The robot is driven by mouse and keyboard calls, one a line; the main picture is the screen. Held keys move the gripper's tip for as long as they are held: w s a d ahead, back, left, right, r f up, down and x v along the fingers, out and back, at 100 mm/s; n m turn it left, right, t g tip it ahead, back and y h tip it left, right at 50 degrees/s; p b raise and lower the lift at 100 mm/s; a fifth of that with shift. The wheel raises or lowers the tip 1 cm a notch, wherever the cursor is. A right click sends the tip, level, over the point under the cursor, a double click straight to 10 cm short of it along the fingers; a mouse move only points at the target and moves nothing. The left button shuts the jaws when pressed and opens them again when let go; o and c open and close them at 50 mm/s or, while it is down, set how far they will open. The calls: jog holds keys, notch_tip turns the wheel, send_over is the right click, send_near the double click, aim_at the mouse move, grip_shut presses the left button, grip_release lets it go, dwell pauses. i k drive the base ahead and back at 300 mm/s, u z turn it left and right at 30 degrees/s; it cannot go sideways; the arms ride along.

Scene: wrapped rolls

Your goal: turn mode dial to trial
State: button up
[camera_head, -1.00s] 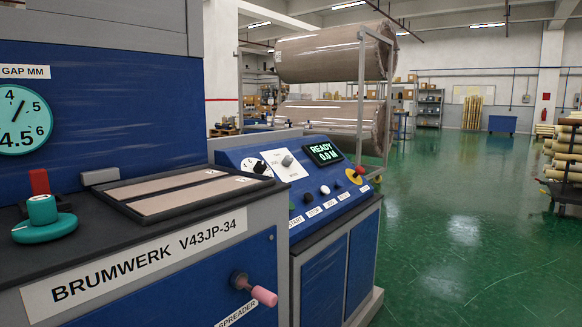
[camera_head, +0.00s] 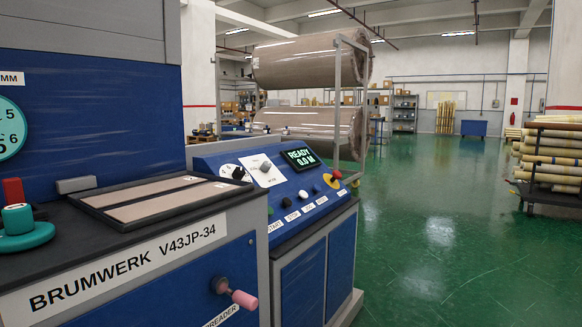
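The blue control panel (camera_head: 298,205) stands at the middle of the view, at the far end of the machine. A grey knob (camera_head: 266,167) sits on a white plate on the panel; the plate's lettering is too small to read, so I cannot tell its setting. Left of it is a round white dial with a black knob (camera_head: 238,173), also unreadable. The display (camera_head: 300,158) reads "READY 0.0 M". My gripper is not in view.
The machine front with a pink-handled crank (camera_head: 243,299) is close at left. A teal knob (camera_head: 20,225) and red block sit on its top. Green floor (camera_head: 430,240) is open at right; a rack of rolls (camera_head: 550,160) stands far right.

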aim_at(267, 166)
jog(key=z, duration=0.35)
jog(key=k, duration=0.45)
jog(key=z, duration=0.65)
jog(key=i, duration=1.5)
jog(key=u, duration=1.1)
jog(key=i, duration=0.95)
jog(key=u, duration=1.2)
jog(key=i, duration=0.2)
jog(key=u, duration=0.05)
